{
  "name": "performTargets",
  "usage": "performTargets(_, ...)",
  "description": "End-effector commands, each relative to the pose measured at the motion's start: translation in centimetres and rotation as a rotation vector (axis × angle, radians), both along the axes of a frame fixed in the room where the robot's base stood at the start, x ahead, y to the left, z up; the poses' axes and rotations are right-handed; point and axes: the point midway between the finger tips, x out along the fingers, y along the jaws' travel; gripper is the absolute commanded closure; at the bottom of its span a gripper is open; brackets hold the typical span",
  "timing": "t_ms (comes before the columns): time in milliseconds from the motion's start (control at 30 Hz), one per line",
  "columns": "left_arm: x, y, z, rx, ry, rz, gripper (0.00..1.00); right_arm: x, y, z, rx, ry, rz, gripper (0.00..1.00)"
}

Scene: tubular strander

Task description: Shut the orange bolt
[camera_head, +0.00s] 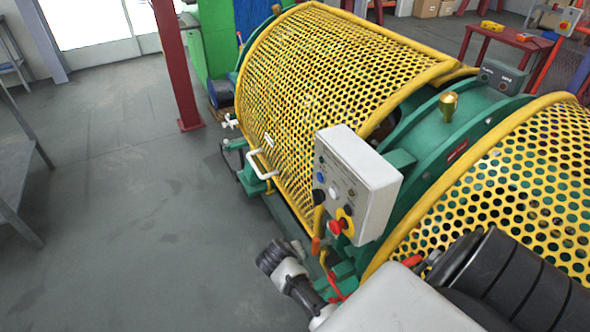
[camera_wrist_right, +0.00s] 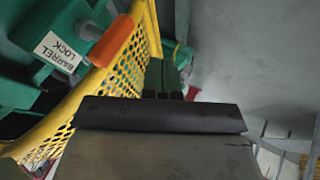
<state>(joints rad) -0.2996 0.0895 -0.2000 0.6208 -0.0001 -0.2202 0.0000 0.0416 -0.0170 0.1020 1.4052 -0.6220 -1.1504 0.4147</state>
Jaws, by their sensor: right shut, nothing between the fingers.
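The orange bolt handle (camera_wrist_right: 110,42) shows in the right wrist view at upper left, beside a white tag reading "BARREL LOCK" (camera_wrist_right: 58,52) on a green part. In the head view a small orange piece (camera_head: 316,245), likely the same handle, hangs just below the grey control box. My right gripper (camera_wrist_right: 164,95) is shut and empty, with its dark fingertips right of and below the handle, apart from it in the picture. My left gripper is not in view.
The yellow perforated guard (camera_head: 315,85) covers the green machine, with a white handle (camera_head: 262,163) on its lower edge. The grey control box (camera_head: 355,185) with a red stop button juts out above my right arm. The grey floor (camera_head: 120,210) at left is clear.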

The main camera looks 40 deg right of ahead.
Motion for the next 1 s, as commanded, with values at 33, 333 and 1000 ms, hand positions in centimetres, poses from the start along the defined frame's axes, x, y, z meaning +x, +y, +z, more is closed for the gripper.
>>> performTargets(33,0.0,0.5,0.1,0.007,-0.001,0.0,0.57,-0.2,0.4,0.5,0.001,-0.002,0.0,1.0)
performTargets(333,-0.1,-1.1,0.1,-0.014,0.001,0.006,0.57,-1.3,2.8,3.9,0.003,-0.001,0.0,1.0)
performTargets(1000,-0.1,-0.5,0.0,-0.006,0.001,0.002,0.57,-2.5,5.6,5.5,0.013,0.022,0.044,1.0)
